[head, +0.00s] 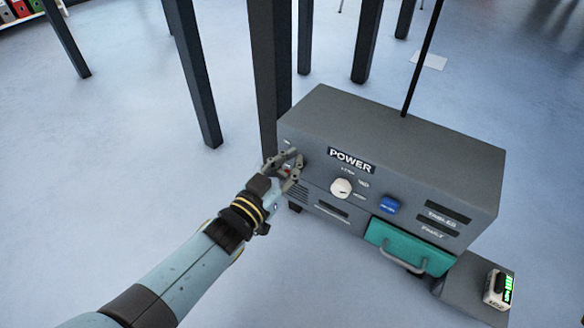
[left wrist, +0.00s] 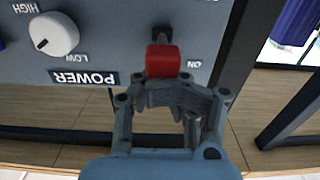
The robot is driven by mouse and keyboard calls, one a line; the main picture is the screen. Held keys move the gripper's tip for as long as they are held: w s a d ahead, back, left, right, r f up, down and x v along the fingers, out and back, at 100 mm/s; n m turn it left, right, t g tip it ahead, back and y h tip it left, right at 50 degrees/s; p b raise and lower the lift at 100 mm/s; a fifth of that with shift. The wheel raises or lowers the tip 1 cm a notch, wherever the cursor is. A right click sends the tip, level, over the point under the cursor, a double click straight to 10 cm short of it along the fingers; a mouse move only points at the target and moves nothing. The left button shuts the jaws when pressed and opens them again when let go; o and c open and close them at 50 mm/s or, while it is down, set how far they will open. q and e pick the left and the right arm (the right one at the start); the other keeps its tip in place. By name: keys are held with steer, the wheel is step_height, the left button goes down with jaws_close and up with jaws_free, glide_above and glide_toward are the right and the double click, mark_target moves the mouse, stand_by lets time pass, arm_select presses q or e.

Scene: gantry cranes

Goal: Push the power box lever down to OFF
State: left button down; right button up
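The grey power box (head: 400,150) stands on the floor, right of centre in the head view. Its red lever (left wrist: 163,62) is large in the left wrist view, where the panel appears upside down. The lever is beside the ON label, with its dark slot running toward the panel's lower side. My left gripper (head: 281,168) is at the panel's left end; it also shows in the left wrist view (left wrist: 175,92). Its fingers look closed together, empty, right at the lever's ON-side edge. Whether they touch is unclear. My fingers mostly hide the lever in the head view. My right gripper is out of view.
A small device (head: 497,288) sits at lower right. Dark posts (head: 270,70) stand behind the box. Floor at left is clear.

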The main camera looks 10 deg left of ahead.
arm_select(q)
steer(key=shift+f+b, duration=0.35)
steer(key=shift+f, duration=1.1)
steer(key=shift+r, duration=0.1)
steer(key=shift+r+p, duration=0.55)
steer(key=p+v, duration=0.2)
steer(key=v, duration=0.5)
